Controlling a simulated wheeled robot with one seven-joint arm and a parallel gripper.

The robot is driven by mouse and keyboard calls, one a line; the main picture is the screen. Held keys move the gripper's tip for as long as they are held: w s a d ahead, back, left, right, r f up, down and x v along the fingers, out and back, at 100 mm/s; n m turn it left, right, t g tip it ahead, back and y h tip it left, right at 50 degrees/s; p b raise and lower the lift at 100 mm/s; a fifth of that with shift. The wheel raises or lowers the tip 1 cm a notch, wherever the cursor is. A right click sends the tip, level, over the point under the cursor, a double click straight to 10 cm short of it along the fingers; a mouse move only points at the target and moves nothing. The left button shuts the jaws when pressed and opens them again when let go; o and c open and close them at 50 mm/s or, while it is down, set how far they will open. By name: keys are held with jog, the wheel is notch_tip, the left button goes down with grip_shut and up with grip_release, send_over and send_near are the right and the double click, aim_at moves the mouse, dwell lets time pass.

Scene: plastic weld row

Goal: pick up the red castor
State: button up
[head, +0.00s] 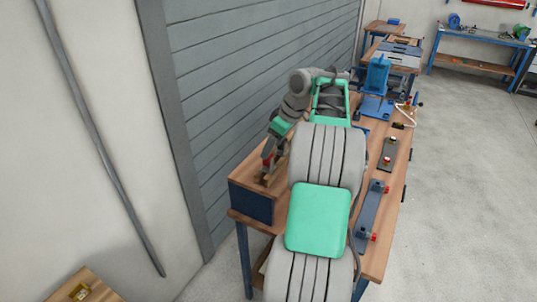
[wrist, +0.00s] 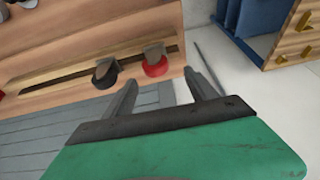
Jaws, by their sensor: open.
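In the head view my gripper (head: 268,168) is low over the wood-topped dark blue box (head: 251,202). A small red patch shows there, too small to identify surely.
My arm hides much of the wooden bench (head: 389,230). A blue press (head: 376,78) and a dark plate with red-tipped parts (head: 368,217) stand on it. A grey slatted wall (head: 260,80) is close on the left. The floor to the right (head: 460,200) is clear.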

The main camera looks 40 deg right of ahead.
aim_at(271, 155)
jog(key=shift+s+d+f, duration=0.15)
jog(key=shift+s+d, duration=0.05)
jog(key=shift+d, duration=0.25)
jog(key=shift+s+d+f, duration=0.1)
jog(key=shift+s+d, duration=0.05)
jog(key=shift+d, duration=0.3)
jog(key=x, duration=0.5)
jog(key=a+x, duration=0.1)
jog(key=x, duration=0.1)
jog(key=shift+w+f+b, duration=0.15)
jog(key=shift+w+b, duration=0.05)
jog(key=shift+b, duration=0.1)
grip_shut()
